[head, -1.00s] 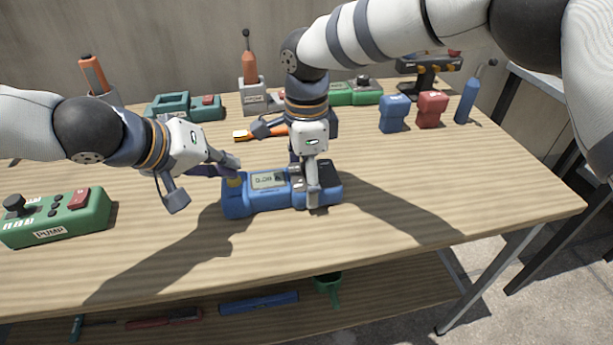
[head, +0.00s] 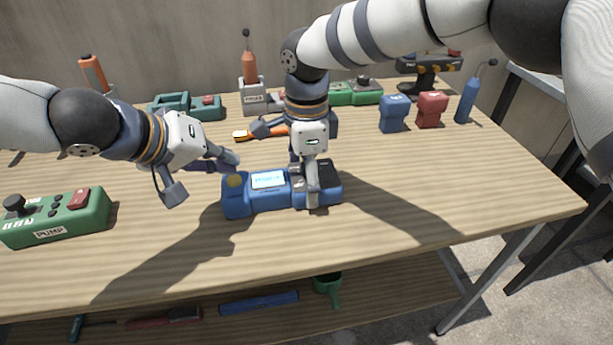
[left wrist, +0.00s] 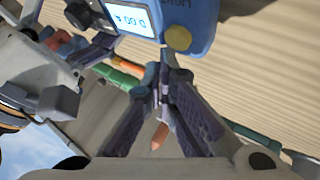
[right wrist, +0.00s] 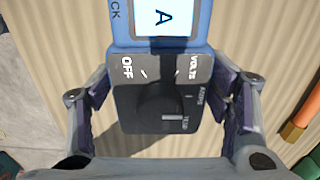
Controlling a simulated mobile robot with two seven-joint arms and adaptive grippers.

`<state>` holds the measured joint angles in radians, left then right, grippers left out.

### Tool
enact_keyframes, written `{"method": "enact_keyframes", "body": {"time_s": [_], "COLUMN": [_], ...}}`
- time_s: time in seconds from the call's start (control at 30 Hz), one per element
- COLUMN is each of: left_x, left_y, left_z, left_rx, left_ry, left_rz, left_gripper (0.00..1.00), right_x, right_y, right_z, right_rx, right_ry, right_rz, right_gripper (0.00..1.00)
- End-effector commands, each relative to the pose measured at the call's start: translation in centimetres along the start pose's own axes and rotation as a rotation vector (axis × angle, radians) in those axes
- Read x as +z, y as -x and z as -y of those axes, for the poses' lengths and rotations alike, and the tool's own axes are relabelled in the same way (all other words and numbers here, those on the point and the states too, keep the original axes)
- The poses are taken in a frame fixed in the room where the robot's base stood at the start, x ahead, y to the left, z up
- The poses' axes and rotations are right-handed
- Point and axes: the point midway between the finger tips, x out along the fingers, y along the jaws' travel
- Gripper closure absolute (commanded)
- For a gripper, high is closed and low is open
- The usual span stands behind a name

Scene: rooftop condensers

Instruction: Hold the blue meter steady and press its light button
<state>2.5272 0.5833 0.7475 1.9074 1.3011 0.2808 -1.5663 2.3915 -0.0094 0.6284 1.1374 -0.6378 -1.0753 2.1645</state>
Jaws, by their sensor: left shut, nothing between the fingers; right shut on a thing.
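The blue meter (head: 268,204) lies flat on the workbench with its screen (head: 268,180) lit bright white-blue. Its yellow round button (head: 235,181) is at its left end and is uncovered. The lit screen and button (left wrist: 178,38) also show in the left wrist view. My right gripper (head: 314,190) is shut on the meter's dark dial end, one finger on each side, as the right wrist view shows around the dial (right wrist: 160,100). My left gripper (head: 230,160) is shut and empty, just behind and above the button, apart from it.
A green pump box (head: 58,220) stands at left. An orange-handled tool (head: 262,132) lies behind the meter. Blue (head: 393,113) and red (head: 432,110) blocks, a blue bottle (head: 468,98) and a drill (head: 430,72) stand at the back right. The bench (head: 420,200) front right is clear.

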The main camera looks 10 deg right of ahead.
Motion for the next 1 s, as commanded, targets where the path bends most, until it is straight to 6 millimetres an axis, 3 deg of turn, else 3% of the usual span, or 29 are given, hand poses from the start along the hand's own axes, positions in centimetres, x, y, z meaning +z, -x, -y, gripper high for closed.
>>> {"method": "enact_keyframes", "body": {"time_s": [0.43,0.83,0.87,0.93,1.0], "left_x": [-2.8,-2.9,-2.9,-2.9,-2.9], "left_y": [3.7,4.0,4.0,4.0,4.0], "left_z": [-2.7,-2.9,-2.9,-2.9,-2.9], "left_rx": [0.001,0.000,0.000,0.000,0.000], "left_ry": [0.002,0.000,0.000,0.000,0.000], "left_rz": [-0.003,0.000,0.000,0.000,0.000], "left_gripper": [1.00,1.00,1.00,1.00,1.00], "right_x": [0.0,0.0,0.0,0.0,0.0], "right_y": [-0.4,-0.4,-0.4,-0.4,-0.3], "right_z": [-0.3,-0.3,-0.3,-0.3,-0.2], "right_rx": [0.011,0.011,0.011,0.010,0.008], "right_ry": [0.002,0.002,0.002,0.002,0.002], "right_rz": [-0.001,-0.002,-0.002,-0.001,-0.001], "right_gripper": [0.74,0.74,0.22,0.06,0.05]}}
